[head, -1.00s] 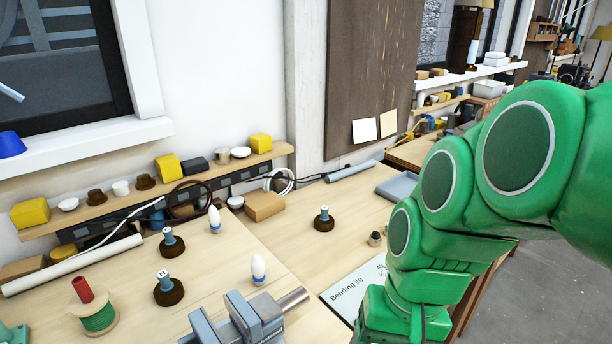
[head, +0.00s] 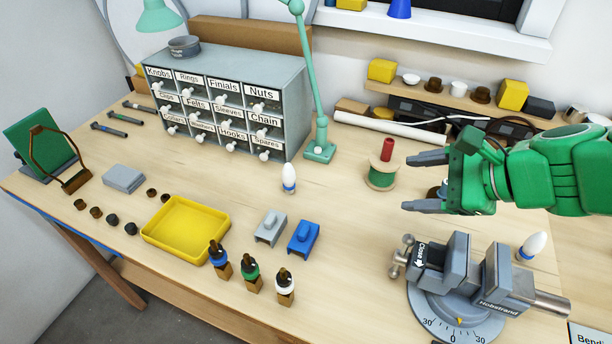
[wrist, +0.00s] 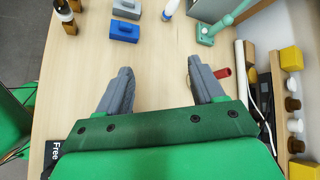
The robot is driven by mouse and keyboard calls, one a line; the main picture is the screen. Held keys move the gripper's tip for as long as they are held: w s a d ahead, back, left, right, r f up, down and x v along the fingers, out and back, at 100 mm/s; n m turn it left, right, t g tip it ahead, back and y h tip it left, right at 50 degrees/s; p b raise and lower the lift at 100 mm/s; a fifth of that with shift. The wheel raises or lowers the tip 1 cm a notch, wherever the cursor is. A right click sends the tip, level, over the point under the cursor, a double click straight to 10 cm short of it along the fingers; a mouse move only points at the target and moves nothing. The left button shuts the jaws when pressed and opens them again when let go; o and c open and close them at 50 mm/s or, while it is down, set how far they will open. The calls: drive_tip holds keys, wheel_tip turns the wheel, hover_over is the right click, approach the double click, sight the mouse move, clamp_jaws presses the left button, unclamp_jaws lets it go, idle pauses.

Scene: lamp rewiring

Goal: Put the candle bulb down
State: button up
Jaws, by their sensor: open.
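A white candle bulb with a blue base (head: 289,178) stands upright on the bench, left of the wire spool. In the wrist view its lower part shows at the top edge (wrist: 170,8). A second, similar bulb (head: 532,245) stands behind the vise at the right. My gripper (head: 408,183) is open and empty above the bench, right of the first bulb and apart from it, with its fingers pointing left. In the wrist view bare bench shows between the fingers (wrist: 160,66).
A grey and a blue block (head: 303,238), dropper bottles (head: 250,274), a yellow tray (head: 185,232) and a drawer cabinet (head: 230,95) lie further left.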

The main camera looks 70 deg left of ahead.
drive_tip(key=s+a+m+g+y, duration=0.1)
drive_tip(key=s+a+m+y, duration=0.2)
drive_tip(key=a, duration=0.8)
drive_tip(key=m, duration=0.5)
hover_over(284, 176)
drive_tip(key=w+d, duration=0.4)
drive_tip(key=d, duration=0.1)
wheel_tip(284, 176, down, 4)
drive_tip(key=shift+m+g, duration=0.3)
drive_tip(key=f, duration=0.9)
drive_tip(key=a+f, duration=0.1)
drive_tip(key=f, duration=0.3)
drive_tip(key=shift+f, duration=0.35)
drive_tip(key=shift+x, duration=3.8)
drive_tip(key=shift+f, duration=0.15)
drive_tip(key=c, duration=1.1)
drive_tip(key=shift+c, duration=0.2)
